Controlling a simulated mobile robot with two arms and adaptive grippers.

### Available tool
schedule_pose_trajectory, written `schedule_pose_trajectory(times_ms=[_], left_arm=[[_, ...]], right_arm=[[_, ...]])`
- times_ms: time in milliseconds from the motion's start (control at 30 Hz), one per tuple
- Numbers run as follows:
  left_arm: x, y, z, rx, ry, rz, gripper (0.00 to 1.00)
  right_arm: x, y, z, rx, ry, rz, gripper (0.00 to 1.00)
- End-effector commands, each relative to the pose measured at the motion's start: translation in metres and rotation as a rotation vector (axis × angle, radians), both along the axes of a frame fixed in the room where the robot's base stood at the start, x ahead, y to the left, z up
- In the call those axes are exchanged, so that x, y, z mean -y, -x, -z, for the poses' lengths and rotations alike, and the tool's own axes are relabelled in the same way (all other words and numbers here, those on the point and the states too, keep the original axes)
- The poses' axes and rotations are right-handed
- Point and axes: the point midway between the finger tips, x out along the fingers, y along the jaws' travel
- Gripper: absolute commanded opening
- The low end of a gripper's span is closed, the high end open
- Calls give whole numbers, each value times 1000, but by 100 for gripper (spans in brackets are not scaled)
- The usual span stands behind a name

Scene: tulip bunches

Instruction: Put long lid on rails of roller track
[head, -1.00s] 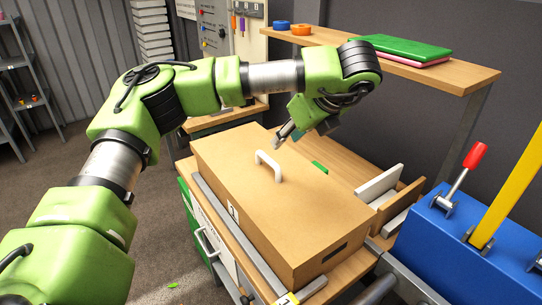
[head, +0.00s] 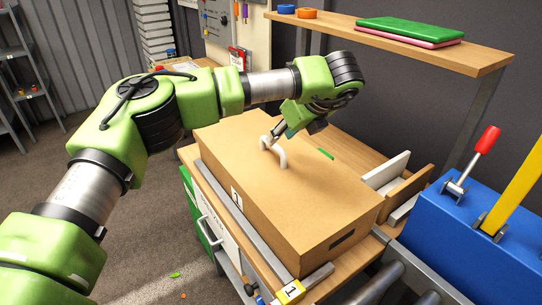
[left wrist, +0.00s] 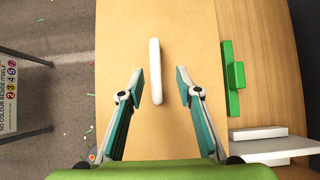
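The long lid (head: 310,195) is a long tan box shape with a white arched handle (head: 283,155) on top. It lies on a wooden bench beside the roller track (head: 385,285), whose grey rollers show at the bottom right. My left gripper (head: 275,139) is right at the handle. In the left wrist view its two teal-padded fingers (left wrist: 160,72) are open, with the handle (left wrist: 155,70) between them in the picture, nearer the left finger. I cannot tell whether the fingertips reach down around it; no grip shows. My right gripper is not in view.
A blue machine (head: 465,240) with a red-knobbed lever and yellow bar stands at the right. White and wooden upright pieces (head: 387,168) stand beyond the lid. A green piece (head: 326,154) lies on the bench behind it. A shelf (head: 420,52) with green and pink slabs runs above.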

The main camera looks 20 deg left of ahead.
Motion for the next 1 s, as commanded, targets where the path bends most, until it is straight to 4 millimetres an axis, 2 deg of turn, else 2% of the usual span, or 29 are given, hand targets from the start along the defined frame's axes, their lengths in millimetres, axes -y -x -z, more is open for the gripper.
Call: schedule_pose_trajectory(times_ms=[233,367,500,767,800,900,933,1000], left_arm=[[-11,-4,14,-3,-1,-1,32],[-22,-6,31,-3,-1,0,32],[-29,-13,45,-2,0,-1,32],[-31,-15,51,0,0,1,32],[-31,-15,51,1,0,1,29],[-31,-15,50,1,0,1,3],[-31,-15,50,1,0,1,0],[-31,-15,50,1,0,1,0]], right_arm=[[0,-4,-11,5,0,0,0],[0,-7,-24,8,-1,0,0],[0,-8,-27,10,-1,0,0],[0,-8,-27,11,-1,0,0],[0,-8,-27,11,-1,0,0],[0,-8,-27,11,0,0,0],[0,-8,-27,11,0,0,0],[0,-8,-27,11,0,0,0]])
